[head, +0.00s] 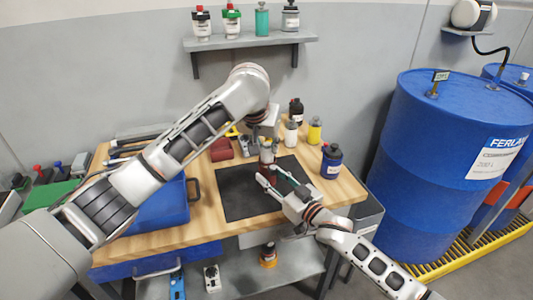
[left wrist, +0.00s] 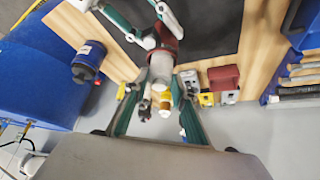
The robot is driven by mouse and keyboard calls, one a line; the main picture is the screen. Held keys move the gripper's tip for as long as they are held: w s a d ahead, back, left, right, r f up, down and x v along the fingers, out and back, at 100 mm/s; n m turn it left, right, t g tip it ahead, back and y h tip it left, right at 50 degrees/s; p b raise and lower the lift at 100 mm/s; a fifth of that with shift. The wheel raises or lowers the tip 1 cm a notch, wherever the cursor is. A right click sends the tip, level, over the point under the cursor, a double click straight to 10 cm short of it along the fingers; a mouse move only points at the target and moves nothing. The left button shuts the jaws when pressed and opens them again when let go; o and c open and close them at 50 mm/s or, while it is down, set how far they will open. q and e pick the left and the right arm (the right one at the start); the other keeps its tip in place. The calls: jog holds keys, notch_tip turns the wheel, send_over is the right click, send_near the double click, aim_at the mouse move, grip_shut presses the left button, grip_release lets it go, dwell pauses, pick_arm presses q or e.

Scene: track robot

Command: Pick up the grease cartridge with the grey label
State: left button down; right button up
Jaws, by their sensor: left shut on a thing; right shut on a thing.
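The grease cartridge (head: 267,156) has a pale grey band and a dark red part and is held over the dark mat (head: 237,192). In the left wrist view the cartridge (left wrist: 161,66) shows its grey band, red far end and an orange-yellow near end. My left gripper (head: 268,143) reaches it from above and is shut on it; its teal fingers (left wrist: 157,88) flank the near end. My right gripper (head: 269,178) comes from the lower right and is shut on the red part; it also shows at the top of the left wrist view (left wrist: 150,37). The fingers partly hide the cartridge.
Black (head: 296,110), white (head: 291,133) and yellow (head: 314,131) bottles and a blue jar (head: 331,161) stand to the right on the wooden bench (head: 345,191). A red box (head: 221,149) lies behind the mat. A blue toolbox (head: 160,209) is at left; blue drums (head: 440,140) stand right.

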pick_arm(q)
notch_tip(320, 180, up, 16)
dwell(0.3)
pick_arm(e)
jog(key=o, duration=1.3)
jog(key=shift+s+d, duration=0.1)
